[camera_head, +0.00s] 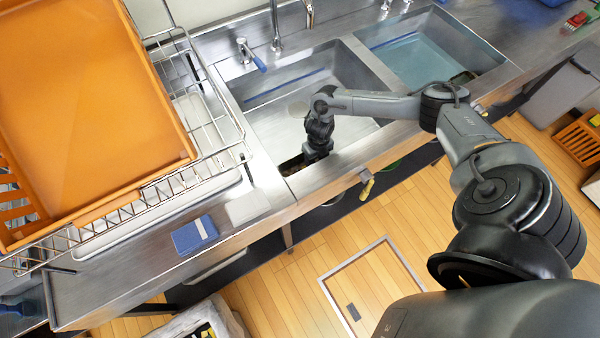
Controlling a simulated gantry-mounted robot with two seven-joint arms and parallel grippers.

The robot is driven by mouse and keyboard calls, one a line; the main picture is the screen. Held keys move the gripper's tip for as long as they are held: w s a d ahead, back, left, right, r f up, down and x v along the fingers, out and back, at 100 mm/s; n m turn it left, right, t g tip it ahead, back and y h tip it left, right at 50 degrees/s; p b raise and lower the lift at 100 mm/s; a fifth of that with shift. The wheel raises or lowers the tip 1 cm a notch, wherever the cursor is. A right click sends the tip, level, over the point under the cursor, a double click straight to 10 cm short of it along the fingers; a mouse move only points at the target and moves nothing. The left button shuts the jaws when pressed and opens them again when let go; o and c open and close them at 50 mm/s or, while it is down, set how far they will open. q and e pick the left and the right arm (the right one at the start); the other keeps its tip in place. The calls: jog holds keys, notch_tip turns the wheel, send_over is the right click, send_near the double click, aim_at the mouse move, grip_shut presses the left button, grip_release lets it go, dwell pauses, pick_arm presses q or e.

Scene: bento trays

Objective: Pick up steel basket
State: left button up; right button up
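My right arm reaches in from the right, with its dark gripper (317,155) pointing down over the front edge of the left sink (350,75). Its fingertips are too small and hidden to tell whether they are open or shut. A steel wire rack (222,160) stands on the counter at the left, around orange trays (80,100). My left gripper is not in view.
A second sink (420,60) with bluish water lies to the right. Taps (274,30) stand along the back. A blue box (195,235) lies on the counter's front left. The wooden floor (300,270) lies in front, with an orange crate (580,138) at the far right.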

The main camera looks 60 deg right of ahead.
jog(key=shift+f, duration=0.4)
grip_shut()
jog(key=shift+r, duration=0.1)
